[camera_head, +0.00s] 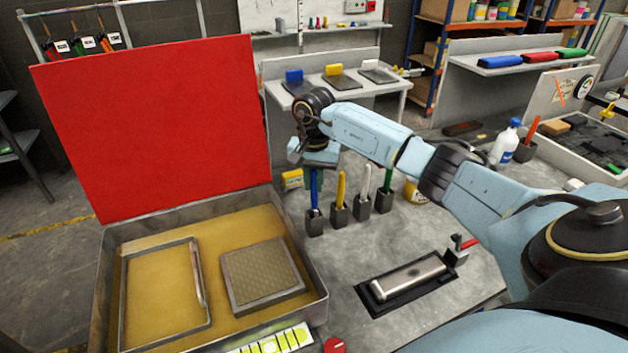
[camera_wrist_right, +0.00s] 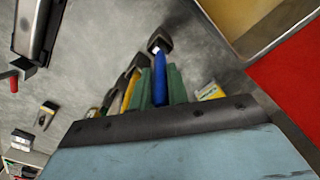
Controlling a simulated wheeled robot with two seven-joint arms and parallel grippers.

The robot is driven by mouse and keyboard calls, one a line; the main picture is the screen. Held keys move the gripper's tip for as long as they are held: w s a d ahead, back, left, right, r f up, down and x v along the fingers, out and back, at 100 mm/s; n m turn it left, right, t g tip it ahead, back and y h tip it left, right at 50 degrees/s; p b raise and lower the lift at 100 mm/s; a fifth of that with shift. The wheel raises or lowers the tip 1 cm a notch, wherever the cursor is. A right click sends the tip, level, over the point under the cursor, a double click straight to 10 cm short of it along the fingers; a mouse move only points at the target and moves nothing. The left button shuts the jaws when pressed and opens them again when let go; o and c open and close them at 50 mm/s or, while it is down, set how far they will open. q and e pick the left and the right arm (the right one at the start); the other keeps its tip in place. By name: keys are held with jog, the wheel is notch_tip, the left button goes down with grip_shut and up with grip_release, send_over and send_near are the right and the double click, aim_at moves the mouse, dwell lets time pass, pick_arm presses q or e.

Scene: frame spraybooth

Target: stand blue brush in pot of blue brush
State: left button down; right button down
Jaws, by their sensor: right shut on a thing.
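My right gripper (camera_head: 314,168) is shut on the blue brush (camera_head: 314,190), pointing down at the left end of the row of pots. The brush also shows between the green fingers in the right wrist view (camera_wrist_right: 161,85). It is about upright, and its lower end meets the mouth of the leftmost dark pot (camera_head: 315,225), the pot of the blue brush. That pot also shows in the wrist view (camera_wrist_right: 159,41). How deep the brush's end sits in it is hard to tell. My left gripper is in neither view.
Close to the right stand pots with a yellow brush (camera_head: 341,187), a white brush (camera_head: 366,180) and a green brush (camera_head: 388,177). A metal tray (camera_head: 318,290) with a raised red panel (camera_head: 155,125) is to the left. A black holder (camera_head: 375,308) lies in front.

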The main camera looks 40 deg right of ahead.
jog(key=shift+f+b, duration=0.5)
jog(key=shift+f, duration=0.25)
jog(key=c, duration=1.3)
grip_release()
notch_tip(320, 180, up, 14)
jog(key=shift+f+b, duration=0.25)
jog(key=shift+b, duration=0.25)
